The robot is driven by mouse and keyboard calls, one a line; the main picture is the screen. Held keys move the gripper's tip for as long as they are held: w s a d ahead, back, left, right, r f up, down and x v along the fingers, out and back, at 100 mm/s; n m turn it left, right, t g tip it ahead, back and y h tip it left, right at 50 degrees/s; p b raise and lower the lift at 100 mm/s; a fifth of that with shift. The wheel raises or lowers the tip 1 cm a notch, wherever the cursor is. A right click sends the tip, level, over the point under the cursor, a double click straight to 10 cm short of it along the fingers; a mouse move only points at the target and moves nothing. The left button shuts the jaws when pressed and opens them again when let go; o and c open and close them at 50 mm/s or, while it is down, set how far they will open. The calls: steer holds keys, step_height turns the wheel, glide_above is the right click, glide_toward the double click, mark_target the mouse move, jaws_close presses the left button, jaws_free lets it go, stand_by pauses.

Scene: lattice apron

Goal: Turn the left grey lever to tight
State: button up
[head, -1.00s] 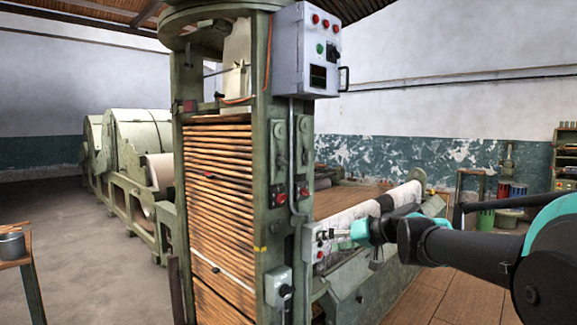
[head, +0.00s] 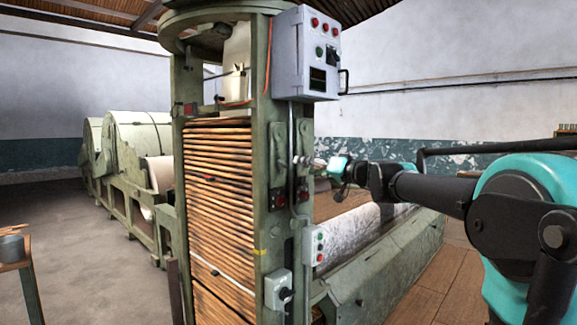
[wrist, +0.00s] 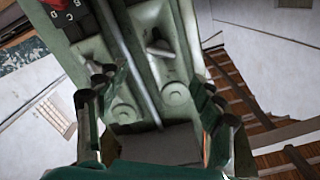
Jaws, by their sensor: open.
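Two grey levers sit side by side on pale plates on the green column. The other lever is largely hidden behind my finger at the left of the wrist view. My gripper is open and holds nothing. I cannot tell whether it touches anything, and no tight mark is readable.
A metal conduit (wrist: 128,58) runs between the two lever plates. Red switches (head: 279,201) sit below the levers. A grey control box (head: 305,50) overhangs above, and a small button box (head: 314,246) is lower right. Long machine rollers extend behind my arm.

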mark_target(286, 164)
steer(key=x, duration=0.8)
steer(key=shift+w+a, duration=0.2)
steer(key=shift+a, duration=0.1)
steer(key=shift+c, duration=0.3)
steer(key=c, duration=1.1)
steer(key=shift+m, duration=0.3)
steer(key=m, duration=0.5)
steer(key=shift+f+m, duration=0.1)
steer(key=shift+m, duration=0.2)
steer(key=m, duration=0.5)
steer(key=shift+m, duration=0.4)
